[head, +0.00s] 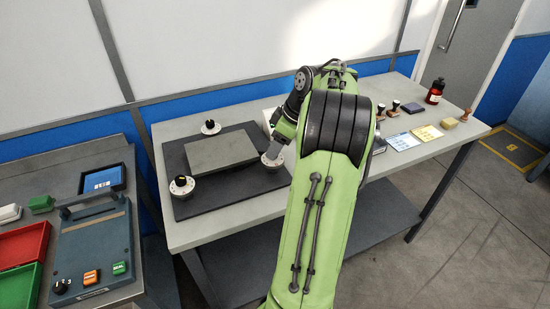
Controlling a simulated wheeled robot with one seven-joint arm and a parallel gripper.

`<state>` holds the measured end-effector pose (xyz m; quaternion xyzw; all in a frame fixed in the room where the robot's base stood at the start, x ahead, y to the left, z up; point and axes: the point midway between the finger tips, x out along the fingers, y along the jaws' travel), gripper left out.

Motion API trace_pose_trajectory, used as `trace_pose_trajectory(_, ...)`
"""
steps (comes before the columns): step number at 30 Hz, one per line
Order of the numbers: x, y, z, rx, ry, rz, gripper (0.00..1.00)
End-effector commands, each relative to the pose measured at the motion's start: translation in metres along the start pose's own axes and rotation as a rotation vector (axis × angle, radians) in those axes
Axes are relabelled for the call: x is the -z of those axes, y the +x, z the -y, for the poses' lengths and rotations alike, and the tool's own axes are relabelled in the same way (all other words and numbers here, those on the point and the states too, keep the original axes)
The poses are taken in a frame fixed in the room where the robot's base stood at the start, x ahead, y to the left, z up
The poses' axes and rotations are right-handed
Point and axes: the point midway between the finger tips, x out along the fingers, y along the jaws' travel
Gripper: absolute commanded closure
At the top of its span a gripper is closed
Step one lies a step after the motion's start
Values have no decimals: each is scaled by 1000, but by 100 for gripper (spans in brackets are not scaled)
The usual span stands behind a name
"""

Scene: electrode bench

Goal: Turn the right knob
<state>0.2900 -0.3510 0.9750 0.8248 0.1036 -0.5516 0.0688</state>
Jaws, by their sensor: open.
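A dark board (228,194) on the grey bench carries a flat grey block (221,152) with round pale dials around it. The right knob's pale dial (271,165) sits at the block's right end, and its top is largely hidden by my gripper. My gripper (274,151) is open and points down at this dial from above. I cannot tell whether its fingers touch the knob. Two other black-topped knobs show: one at the back (210,127) and one at the front left (182,186).
My green arm crosses the bench's middle. At right are stamps (396,108), coloured sheets (428,133), a yellow block (449,123) and a dark red bottle (435,92). At left, a separate table holds a control box (95,245), a screen (103,180) and trays (22,244).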

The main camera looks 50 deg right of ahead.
Motion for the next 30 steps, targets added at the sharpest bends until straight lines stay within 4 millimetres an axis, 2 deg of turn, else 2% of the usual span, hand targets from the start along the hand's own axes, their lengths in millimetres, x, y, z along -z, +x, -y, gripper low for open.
trace_pose_trajectory(1,-1,11,0,1,-1,0,45)
trace_pose_trajectory(3,0,17,0,0,-1,0,45)
trace_pose_trajectory(12,1,18,0,-1,0,0,45)
trace_pose_trajectory(14,1,18,0,-1,0,0,53)
trace_pose_trajectory(23,1,18,0,-1,0,0,99)
trace_pose_trajectory(30,1,18,0,-8,15,0,100)
